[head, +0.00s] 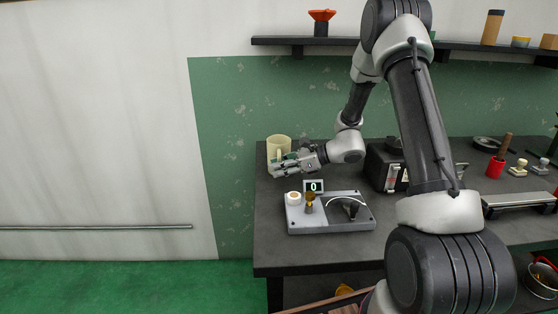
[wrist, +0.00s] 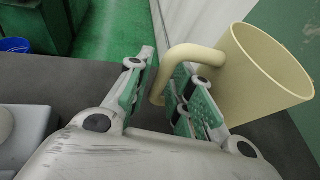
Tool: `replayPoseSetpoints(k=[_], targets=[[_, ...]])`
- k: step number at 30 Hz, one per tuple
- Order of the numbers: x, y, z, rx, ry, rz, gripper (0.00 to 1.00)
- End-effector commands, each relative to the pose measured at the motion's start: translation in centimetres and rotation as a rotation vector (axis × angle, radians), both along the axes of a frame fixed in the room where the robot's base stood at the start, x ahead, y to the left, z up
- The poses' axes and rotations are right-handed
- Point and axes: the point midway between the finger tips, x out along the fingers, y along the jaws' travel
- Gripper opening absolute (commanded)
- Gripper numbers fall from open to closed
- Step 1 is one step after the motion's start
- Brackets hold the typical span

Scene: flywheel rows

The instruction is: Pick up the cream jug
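The cream jug (head: 278,146) stands upright at the left back of the dark workbench in the head view. In the wrist view the jug (wrist: 262,75) is at the right, with its handle (wrist: 190,53) pointing left towards my fingers. My gripper (head: 283,164) is in front of the jug, and in the wrist view my gripper (wrist: 160,95) is open. The handle's outer bar lies in the gap between the two fingers, and the right finger appears to be between that bar and the jug's body. The right finger hides the lower handle; contact cannot be told.
A grey device (head: 330,213) with a knob, a lever and a display reading 0 stands near the front of the workbench (head: 270,245). A dark box (head: 385,168) is right of the gripper. A red cup (head: 495,168) and stamps are farther right. A shelf (head: 340,41) runs above.

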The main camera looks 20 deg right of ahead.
Motion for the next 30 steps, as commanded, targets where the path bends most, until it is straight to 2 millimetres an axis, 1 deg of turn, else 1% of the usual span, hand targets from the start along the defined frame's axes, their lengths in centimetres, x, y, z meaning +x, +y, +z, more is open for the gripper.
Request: replayPoseSetpoints(k=[1,3,20,26,30], targets=[[0.0,0.0,0.0,0.0,0.0,0.0,0.13],[0.0,0.0,0.0,0.0,0.0,0.0,0.0],[0.0,0.0,0.3,0.001,-0.003,0.001,0.0],[0.0,0.0,1.3,0.001,-0.003,0.001,0.0],[0.0,0.0,2.6,0.0,-0.005,0.001,0.0]])
